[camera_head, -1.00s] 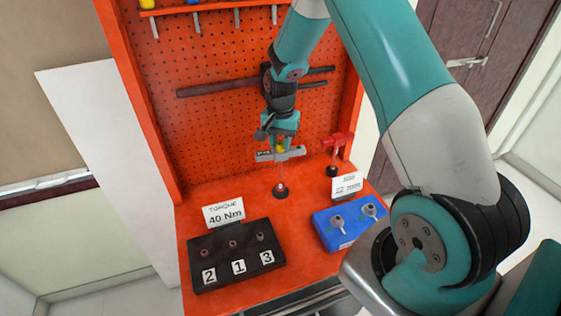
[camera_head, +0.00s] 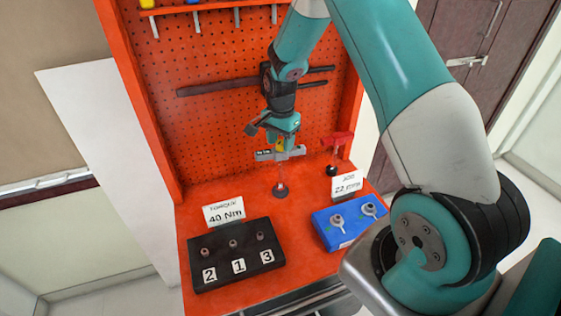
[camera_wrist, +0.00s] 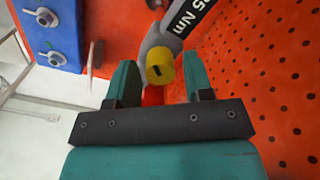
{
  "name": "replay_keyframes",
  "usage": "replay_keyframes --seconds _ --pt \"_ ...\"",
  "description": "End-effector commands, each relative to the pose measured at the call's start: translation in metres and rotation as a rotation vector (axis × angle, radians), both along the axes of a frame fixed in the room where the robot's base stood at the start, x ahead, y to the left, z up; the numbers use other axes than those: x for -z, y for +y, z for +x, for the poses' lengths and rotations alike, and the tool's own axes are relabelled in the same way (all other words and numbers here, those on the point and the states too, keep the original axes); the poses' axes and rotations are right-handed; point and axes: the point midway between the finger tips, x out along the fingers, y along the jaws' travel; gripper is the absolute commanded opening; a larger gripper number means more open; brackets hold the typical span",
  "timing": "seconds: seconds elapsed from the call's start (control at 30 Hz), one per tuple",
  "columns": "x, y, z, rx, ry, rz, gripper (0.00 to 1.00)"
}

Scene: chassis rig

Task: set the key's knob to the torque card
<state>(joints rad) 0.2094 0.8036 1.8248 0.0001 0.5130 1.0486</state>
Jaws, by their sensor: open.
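The key is a grey bar (camera_head: 290,154) held up on a thin stand above the orange bench. In the wrist view its grey body (camera_wrist: 160,38) carries a black label ending in "5 Nm"; the front of the reading is cut off. Its yellow knob (camera_wrist: 160,67), with a dark slot mark, lies between the fingertips of my gripper (camera_wrist: 160,84), which is open with a gap on both sides. In the head view my gripper (camera_head: 281,143) is right above the key and partly hides the knob. The torque card (camera_head: 224,211) reads 40 Nm.
A black block (camera_head: 236,274) with pegs numbered 2, 1, 3 stands at front left. A blue block (camera_head: 338,239) with two metal sockets and a 22 mm job card (camera_head: 347,187) are at right. A red tool (camera_head: 338,141) stands behind. The orange pegboard (camera_head: 220,120) rises close behind the key.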

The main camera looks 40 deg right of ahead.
Motion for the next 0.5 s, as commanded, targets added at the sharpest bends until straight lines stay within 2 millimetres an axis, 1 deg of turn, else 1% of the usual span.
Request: replay_keyframes --seconds 0.17,0.23,0.5 --pt "0.0 0.0001 0.0 -0.012 0.0 0.0 0.47" --pt "-0.0001 0.0001 0.0 -0.067 0.0 0.0 0.47" --pt "-0.0002 0.0001 -0.0001 -0.512 0.0 0.0 0.47"
